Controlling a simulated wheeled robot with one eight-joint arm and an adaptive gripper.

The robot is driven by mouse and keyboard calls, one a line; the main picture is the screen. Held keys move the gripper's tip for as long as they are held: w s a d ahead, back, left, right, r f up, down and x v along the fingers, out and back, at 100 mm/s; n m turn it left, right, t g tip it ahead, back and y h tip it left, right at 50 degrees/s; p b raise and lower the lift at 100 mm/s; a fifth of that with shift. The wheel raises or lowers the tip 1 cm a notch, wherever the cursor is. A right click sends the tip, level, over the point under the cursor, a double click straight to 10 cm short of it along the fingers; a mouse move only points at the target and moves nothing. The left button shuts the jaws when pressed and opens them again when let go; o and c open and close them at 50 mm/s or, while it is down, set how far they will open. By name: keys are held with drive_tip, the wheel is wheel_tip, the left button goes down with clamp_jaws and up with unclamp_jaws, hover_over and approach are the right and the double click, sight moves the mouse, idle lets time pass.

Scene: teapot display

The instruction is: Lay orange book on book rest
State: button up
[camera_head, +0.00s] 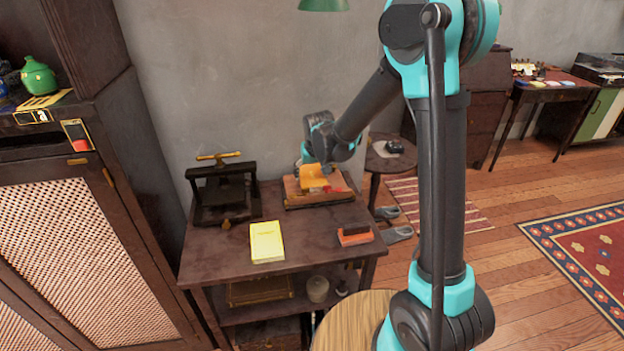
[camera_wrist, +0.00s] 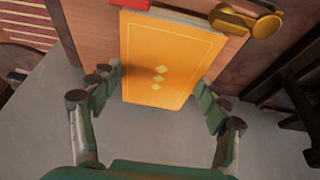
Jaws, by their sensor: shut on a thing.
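In the head view the orange book (camera_head: 314,180) is over the wooden book rest (camera_head: 292,201) at the back right of the dark table. The book rest's wooden board (camera_wrist: 90,40) shows behind the book in the wrist view. Whether the book presses on the board, I cannot tell. My gripper (camera_head: 322,164) is shut on the book and partly hidden by my arm in the head view.
A yellow book (camera_head: 267,242) lies at the table's front middle. A black press (camera_head: 225,190) stands at the back left, and an orange-based block (camera_head: 355,235) at the front right. A brass piece (camera_wrist: 246,20) and a red item (camera_wrist: 131,4) are close to the held book.

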drive_tip(key=shift+f, duration=1.15)
drive_tip(key=o, duration=1.2)
drive_tip(key=shift+f, duration=0.1)
drive_tip(key=shift+o, duration=0.2)
drive_tip(key=v, duration=1.2)
drive_tip(key=s+d+f+m, duration=0.1)
drive_tip(key=s+d+f, duration=0.3)
drive_tip(key=s+d, duration=0.7)
drive_tip(key=s+d+f+m+h, duration=0.1)
drive_tip(key=s+d+f, duration=0.3)
drive_tip(key=s+d, duration=0.8)
drive_tip(key=shift+d+f+m, duration=0.15)
drive_tip(key=shift+d+m, duration=0.45)
drive_tip(key=shift+d, duration=0.3)
